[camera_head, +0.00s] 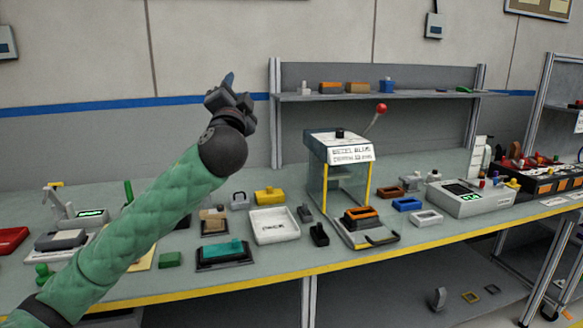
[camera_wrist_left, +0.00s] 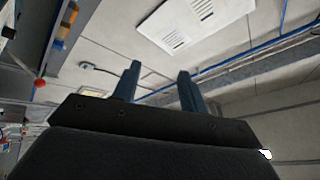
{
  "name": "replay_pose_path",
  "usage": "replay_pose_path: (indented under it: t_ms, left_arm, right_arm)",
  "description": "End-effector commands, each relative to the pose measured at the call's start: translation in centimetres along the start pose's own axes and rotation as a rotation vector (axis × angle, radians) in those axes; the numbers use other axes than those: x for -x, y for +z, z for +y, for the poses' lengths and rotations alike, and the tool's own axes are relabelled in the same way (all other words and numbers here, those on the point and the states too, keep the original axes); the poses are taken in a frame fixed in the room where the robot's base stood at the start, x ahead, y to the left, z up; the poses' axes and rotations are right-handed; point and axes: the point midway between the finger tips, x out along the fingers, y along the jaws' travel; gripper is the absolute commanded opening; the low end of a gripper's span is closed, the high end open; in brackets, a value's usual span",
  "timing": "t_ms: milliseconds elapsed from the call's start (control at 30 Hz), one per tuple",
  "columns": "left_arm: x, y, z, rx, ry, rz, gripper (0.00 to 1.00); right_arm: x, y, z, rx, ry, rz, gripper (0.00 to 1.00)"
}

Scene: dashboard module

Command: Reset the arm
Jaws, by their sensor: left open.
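My left arm, in a green sleeve, comes in from the lower left of the head view and reaches up over the bench. Its left gripper (camera_head: 229,82) is raised high in front of the wall, well above the bench top and clear of every object. In the left wrist view the gripper (camera_wrist_left: 159,85) has its two blue fingers apart with nothing between them. That view looks up toward the ceiling and wall. My right gripper shows in neither view.
The bench (camera_head: 270,276) bears a white tray (camera_head: 274,226), a bezel press (camera_head: 338,165) with a red-knobbed lever (camera_head: 381,108), a teal block (camera_head: 222,249) and a scale (camera_head: 470,198). A shelf (camera_head: 420,95) stands behind. The air around the raised gripper is free.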

Motion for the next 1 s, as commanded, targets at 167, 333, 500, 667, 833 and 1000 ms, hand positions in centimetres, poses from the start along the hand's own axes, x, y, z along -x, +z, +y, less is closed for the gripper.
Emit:
replay_pose_path:
  t_ms: [167, 333, 500, 667, 833, 1000]
  left_arm:
    - [3.5, 3.8, 4.8, 0.152, 0.159, -0.176, 0.43]
    - [7.4, 7.0, 9.0, 0.256, 0.300, -0.319, 0.43]
    - [11.6, 9.5, 12.9, 0.336, 0.430, -0.439, 0.43]
    - [15.8, 11.5, 16.2, 0.398, 0.541, -0.532, 0.43]
    - [20.2, 13.2, 19.1, 0.461, 0.644, -0.612, 0.43]
    - [24.5, 14.7, 21.6, 0.526, 0.725, -0.676, 0.43]
  right_arm:
    - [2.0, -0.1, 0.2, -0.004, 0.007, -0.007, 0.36]
    - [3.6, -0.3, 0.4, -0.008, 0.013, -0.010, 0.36]
    - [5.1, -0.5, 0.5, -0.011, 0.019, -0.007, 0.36]
    - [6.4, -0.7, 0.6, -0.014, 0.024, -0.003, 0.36]
    - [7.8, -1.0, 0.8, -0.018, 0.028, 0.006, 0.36]
    - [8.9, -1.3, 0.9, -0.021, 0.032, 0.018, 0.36]
